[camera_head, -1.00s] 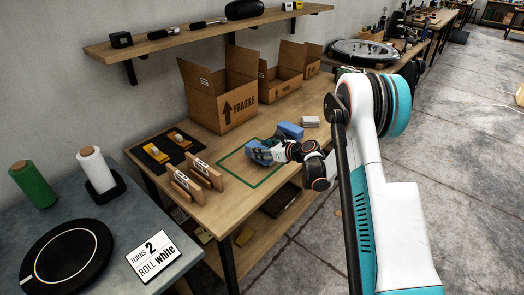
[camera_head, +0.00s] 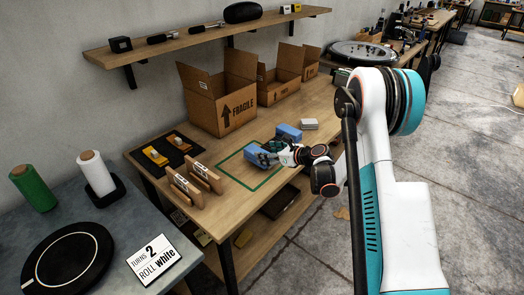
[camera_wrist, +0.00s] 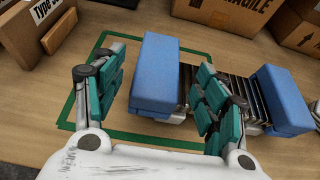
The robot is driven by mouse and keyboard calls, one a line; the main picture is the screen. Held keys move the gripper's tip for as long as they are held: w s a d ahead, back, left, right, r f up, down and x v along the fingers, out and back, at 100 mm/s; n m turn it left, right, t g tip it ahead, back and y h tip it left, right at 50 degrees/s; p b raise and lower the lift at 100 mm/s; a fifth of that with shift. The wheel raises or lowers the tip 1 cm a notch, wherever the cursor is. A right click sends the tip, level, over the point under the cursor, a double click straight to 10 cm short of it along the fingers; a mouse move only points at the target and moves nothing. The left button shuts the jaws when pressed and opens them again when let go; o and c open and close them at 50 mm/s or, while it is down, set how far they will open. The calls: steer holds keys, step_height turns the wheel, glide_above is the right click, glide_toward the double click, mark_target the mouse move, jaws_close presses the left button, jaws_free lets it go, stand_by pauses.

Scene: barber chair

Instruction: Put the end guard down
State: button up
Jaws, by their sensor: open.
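Two blue end guards show in the wrist view. The left one (camera_wrist: 157,75) is a block at the left end of a ribbed metal part (camera_wrist: 230,92). The right one (camera_wrist: 283,100) sits at that part's other end. My gripper (camera_wrist: 160,62) is open, with one finger on each side of the left guard; a narrow gap seems to show at both sides. The left guard stands inside a green outline (camera_wrist: 78,108) on the table. In the head view, the near guard (camera_head: 255,155) is partly hidden by my gripper (camera_head: 270,152), and the far guard (camera_head: 289,132) lies behind it.
Open cardboard boxes (camera_head: 228,98) stand along the back of the wooden table (camera_head: 222,213). Wooden stands (camera_head: 190,183) and a black mat (camera_head: 160,150) with yellow items lie to the left. A pale block (camera_head: 308,124) lies right of the far guard. Bare table lies in front of the outline.

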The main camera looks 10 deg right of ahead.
steer(key=p+v, duration=0.1)
steer(key=v, duration=0.6)
steer(key=shift+s+d+p, duration=0.15)
steer(key=shift+s+p, duration=0.15)
steer(key=shift+p, duration=0.05)
steer(key=shift+r, duration=0.1)
steer(key=s+a+r+n+g+h, duration=0.15)
steer(key=s+a+r+n, duration=0.25)
steer(key=s+r+n, duration=0.4)
steer(key=s+a+r+n+g+h, duration=0.15)
steer(key=s+a+r+n, duration=0.4)
steer(key=r, duration=0.55)
steer(key=s+d+n+h, duration=0.1)
steer(key=s+n+h, duration=0.1)
steer(key=s+n, duration=0.5)
steer(key=s+d+r+n+h, duration=0.1)
steer(key=s+n, duration=0.7)
steer(key=s, duration=0.9)
steer(key=shift+d+r+g+h, duration=0.15)
steer(key=shift+d+g+h, duration=0.2)
steer(key=shift+h, duration=0.45)
steer(key=shift+s, duration=0.1)
